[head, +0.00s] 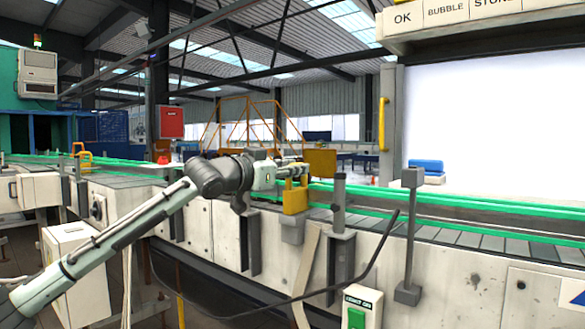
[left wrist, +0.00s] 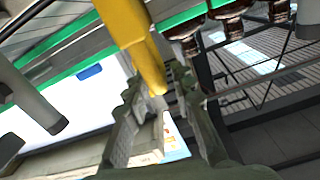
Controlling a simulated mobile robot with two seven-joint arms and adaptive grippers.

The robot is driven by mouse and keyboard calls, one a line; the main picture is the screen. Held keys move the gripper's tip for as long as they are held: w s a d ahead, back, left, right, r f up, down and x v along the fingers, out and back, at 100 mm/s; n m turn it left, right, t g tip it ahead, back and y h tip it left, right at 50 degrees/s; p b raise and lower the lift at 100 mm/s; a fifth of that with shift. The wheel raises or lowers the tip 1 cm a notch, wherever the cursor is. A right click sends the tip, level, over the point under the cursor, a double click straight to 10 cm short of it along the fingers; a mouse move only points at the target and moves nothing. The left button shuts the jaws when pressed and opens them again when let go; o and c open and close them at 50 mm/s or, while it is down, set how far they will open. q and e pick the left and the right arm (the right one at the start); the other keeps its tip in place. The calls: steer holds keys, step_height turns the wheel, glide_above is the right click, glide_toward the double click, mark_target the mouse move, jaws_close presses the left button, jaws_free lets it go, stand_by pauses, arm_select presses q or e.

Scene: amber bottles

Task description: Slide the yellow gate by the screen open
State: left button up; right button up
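A yellow gate piece (head: 295,201) sits on the near side of the conveyor, mid-frame, left of the white screen (head: 485,115). My left gripper (head: 298,170) is at the top of this yellow piece in the head view. In the left wrist view a yellow bar (left wrist: 132,35) comes down from the top, and its lower end reaches the fingertips of my left gripper (left wrist: 168,88). The fingers are close to it on both sides, but whether they press on it is unclear. My right gripper is not in view.
The conveyor has green rails (head: 470,203). A grey post (head: 411,225) and a dark cable stand right of the gripper. A yellow handle (head: 384,123) is on the screen's frame. Amber bottles (left wrist: 230,22) show near the gripper in the left wrist view.

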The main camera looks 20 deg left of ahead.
arm_select(q)
jaws_close()
steer(key=v, duration=0.6)
steer(key=shift+s, duration=0.15)
steer(key=shift+c, duration=0.4)
jaws_free()
steer(key=shift+a+f, duration=0.1)
steer(key=o, duration=0.4)
steer(key=shift+s+a, duration=0.1)
steer(key=shift+s, duration=0.05)
steer(key=shift+o, duration=0.2)
